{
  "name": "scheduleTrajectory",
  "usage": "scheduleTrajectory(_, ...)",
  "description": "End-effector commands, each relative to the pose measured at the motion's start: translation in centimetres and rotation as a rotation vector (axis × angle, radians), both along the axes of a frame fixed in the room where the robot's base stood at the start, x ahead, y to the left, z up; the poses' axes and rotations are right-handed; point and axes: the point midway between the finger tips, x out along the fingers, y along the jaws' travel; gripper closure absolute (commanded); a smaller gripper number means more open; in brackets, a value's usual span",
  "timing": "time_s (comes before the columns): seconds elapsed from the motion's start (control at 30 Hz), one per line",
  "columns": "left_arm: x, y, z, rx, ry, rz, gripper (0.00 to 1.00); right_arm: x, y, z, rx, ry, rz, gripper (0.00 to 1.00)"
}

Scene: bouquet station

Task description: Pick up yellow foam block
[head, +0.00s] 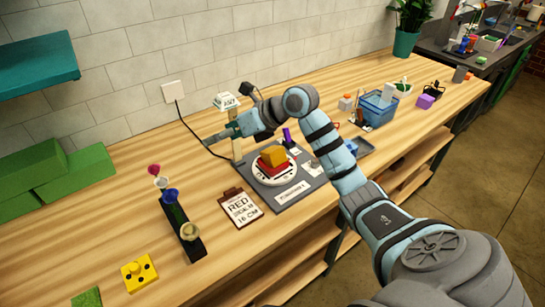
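A yellow-orange block (273,156) rests on top of a red block (269,167), which sits on a round white plate (260,177) on a dark grey board (312,184). A second yellow block (139,273) with dark holes in its top lies at the front left of the table. My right gripper (215,137) is above the back of the board, up and left of the stacked blocks and apart from them. Its fingers are small and seen from the side, so their opening cannot be made out. My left gripper is out of view.
Large green blocks (60,180) lie far left. A blue basket (378,108) stands at right.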

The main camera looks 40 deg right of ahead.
Motion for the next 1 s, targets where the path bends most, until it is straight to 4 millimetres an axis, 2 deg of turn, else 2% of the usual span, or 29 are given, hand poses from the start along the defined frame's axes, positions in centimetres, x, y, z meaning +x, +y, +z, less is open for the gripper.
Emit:
scheduleTrajectory(0.03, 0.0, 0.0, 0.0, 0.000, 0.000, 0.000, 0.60, -0.4, -4.4, -0.4, -0.144, 0.106, -0.071, 0.28)
scheduleTrajectory(0.1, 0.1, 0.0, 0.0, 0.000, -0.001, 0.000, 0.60, -2.2, -9.9, -0.8, -0.292, 0.273, -0.177, 0.28)
scheduleTrajectory(0.2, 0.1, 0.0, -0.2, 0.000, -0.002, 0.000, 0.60, -4.5, -13.9, -0.7, -0.384, 0.421, -0.277, 0.28)
scheduleTrajectory(0.23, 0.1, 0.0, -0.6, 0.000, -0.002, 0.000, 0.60, -4.8, -14.4, -0.9, -0.394, 0.445, -0.291, 0.28)
scheduleTrajectory(0.37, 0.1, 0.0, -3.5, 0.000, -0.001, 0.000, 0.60, -4.6, -14.9, -3.4, -0.404, 0.471, -0.304, 0.28)
scheduleTrajectory(0.4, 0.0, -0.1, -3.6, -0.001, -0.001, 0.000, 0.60, -4.2, -14.9, -4.3, -0.404, 0.476, -0.304, 0.28)
scheduleTrajectory(0.6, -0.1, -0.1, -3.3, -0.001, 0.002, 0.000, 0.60, -2.3, -14.8, -8.2, -0.404, 0.472, -0.302, 0.28)
scheduleTrajectory(0.77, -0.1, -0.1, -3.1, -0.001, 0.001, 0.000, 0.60, -1.4, -15.1, -9.9, -0.404, 0.471, -0.301, 0.28)
scheduleTrajectory(1.0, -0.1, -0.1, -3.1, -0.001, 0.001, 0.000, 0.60, 0.4, -15.6, -13.5, -0.405, 0.468, -0.300, 0.28)
